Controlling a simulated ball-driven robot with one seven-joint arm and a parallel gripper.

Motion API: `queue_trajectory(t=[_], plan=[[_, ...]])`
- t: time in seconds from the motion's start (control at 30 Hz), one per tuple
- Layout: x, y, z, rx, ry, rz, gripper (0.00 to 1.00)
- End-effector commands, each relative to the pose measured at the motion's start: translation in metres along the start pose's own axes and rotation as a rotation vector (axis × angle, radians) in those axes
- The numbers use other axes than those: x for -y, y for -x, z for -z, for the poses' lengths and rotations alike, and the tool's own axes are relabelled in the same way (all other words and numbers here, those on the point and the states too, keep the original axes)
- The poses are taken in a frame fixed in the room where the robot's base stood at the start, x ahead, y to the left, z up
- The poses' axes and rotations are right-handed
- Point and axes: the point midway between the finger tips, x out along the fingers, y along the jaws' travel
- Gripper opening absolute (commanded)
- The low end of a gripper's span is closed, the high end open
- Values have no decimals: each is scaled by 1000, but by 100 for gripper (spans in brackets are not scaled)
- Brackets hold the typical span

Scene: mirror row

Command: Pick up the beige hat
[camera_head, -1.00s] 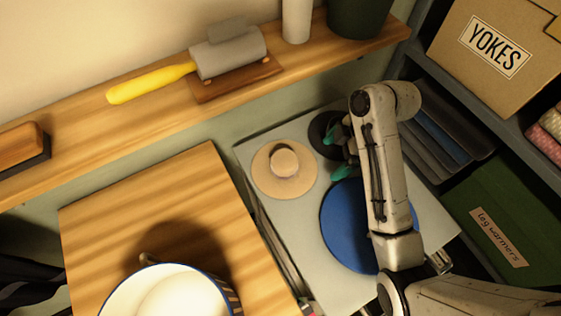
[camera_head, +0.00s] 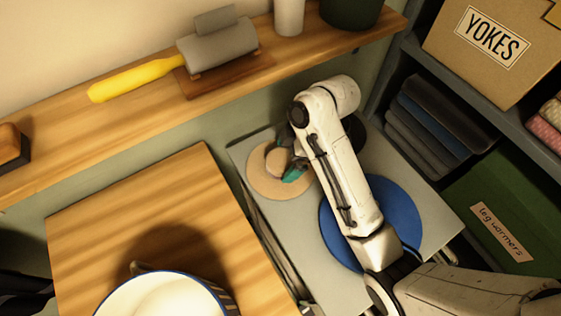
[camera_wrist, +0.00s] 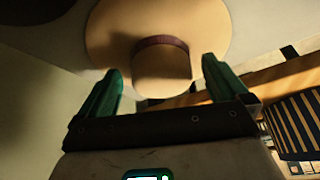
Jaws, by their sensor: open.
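The beige hat (camera_head: 262,184) lies brim-down on the grey table (camera_head: 246,149), with its round crown up. In the wrist view the beige hat (camera_wrist: 158,68) shows its wide brim and its crown with a brown band. My gripper (camera_head: 288,160) is over the right side of the hat and partly hides it. In the wrist view my gripper (camera_wrist: 160,80) is open, its green fingers on either side of the crown, with nothing held between them. I cannot tell whether the fingers touch the hat.
A blue disc-shaped item (camera_head: 400,212) lies on the grey table under my arm, and a dark round one (camera_head: 355,131) is behind the arm. A wooden shelf (camera_head: 130,118) runs behind. A wooden surface (camera_head: 120,205) with a white pot (camera_head: 165,297) is at left. Dark shelving (camera_head: 412,50) stands right.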

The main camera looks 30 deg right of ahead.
Motion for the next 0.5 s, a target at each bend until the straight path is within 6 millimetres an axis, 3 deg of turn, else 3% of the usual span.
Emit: queue_trajectory(t=[0.1, 0.23, 0.47, 0.5], plan=[[0, -6, 15, 1, 1, 1, 100], [1, -16, 13, 0, 0, 1, 100], [0, -17, 13, 0, 1, -1, 100], [0, -17, 13, 0, 1, -1, 96]])
